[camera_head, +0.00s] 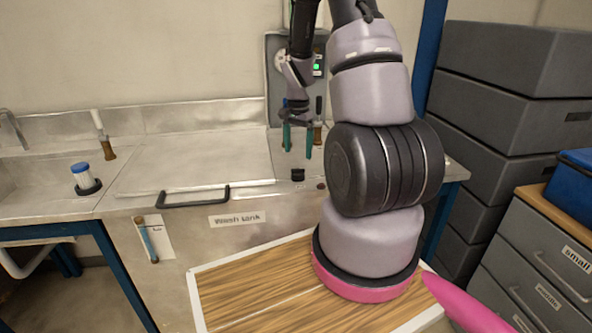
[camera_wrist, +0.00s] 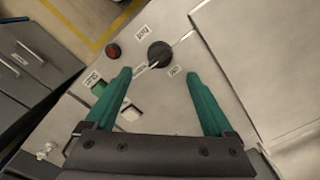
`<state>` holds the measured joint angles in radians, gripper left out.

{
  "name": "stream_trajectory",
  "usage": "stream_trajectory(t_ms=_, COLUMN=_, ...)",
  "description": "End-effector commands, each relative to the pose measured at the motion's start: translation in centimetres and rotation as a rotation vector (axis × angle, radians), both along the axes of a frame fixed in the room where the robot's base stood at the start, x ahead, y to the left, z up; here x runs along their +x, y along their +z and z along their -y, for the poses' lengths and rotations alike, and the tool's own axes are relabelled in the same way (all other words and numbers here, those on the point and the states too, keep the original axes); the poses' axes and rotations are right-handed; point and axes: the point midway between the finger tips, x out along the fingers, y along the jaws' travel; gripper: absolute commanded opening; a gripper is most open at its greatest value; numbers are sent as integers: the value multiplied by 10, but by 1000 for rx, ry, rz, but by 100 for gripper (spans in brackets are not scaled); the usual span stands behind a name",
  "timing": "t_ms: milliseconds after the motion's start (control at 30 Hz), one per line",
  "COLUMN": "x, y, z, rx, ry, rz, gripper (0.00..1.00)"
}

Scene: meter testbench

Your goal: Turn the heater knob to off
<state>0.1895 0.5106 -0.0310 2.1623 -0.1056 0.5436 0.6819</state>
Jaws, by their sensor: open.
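The heater knob looks to be the round black knob (camera_head: 298,175) on the bench's metal top, right of the wash tank lid. In the wrist view the black knob (camera_wrist: 160,54) sits just beyond the gap between the fingertips, with small white labels around it. The label text and the knob's setting are too small to read surely. My gripper (camera_head: 298,154) has two teal fingers pointing down above the knob, apart from it. It is open and empty, and it also shows in the wrist view (camera_wrist: 158,75).
A red button (camera_wrist: 113,50) and a green button (camera_wrist: 99,89) lie left of the knob in the wrist view. The wash tank handle (camera_head: 193,197) is left of the knob. A white and blue container (camera_head: 83,177) stands farther left. Grey drawers (camera_head: 535,280) are at right.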

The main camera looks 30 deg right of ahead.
Motion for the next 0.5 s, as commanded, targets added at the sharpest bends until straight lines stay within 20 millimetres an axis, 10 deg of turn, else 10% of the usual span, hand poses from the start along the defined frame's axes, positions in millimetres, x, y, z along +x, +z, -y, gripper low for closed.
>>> stream_trajectory(t_ms=500, x=0, y=-80, z=0, rx=0, ry=1, rz=-1, gripper=88)
